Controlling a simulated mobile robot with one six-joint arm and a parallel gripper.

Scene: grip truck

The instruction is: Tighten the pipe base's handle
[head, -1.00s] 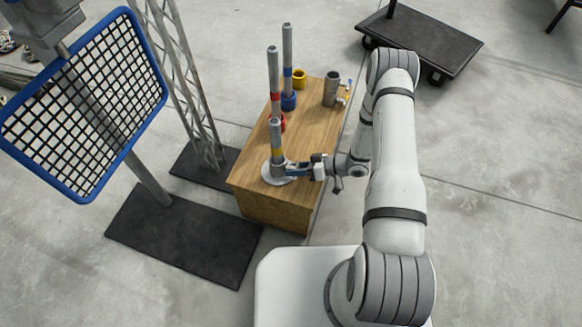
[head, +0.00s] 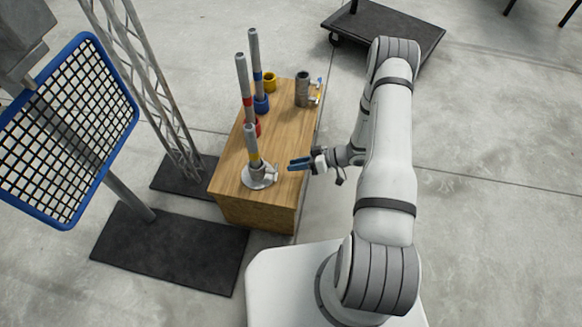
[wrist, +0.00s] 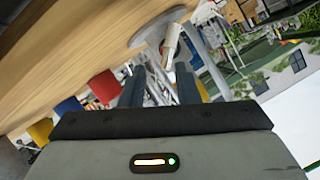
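The pipe base (head: 258,182) is a pale round flange on the near end of the wooden box. In the wrist view the base (wrist: 148,32) and the pale handle (wrist: 172,40) show beyond the open fingers, near the top.
Two taller pipes, red-banded (head: 244,88) and blue-banded (head: 256,70), stand farther back on the wooden box (head: 283,125). A yellow ring (head: 270,82) and a grey pipe fitting (head: 302,90) sit at the far end. A blue-framed grid (head: 65,130) stands left.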

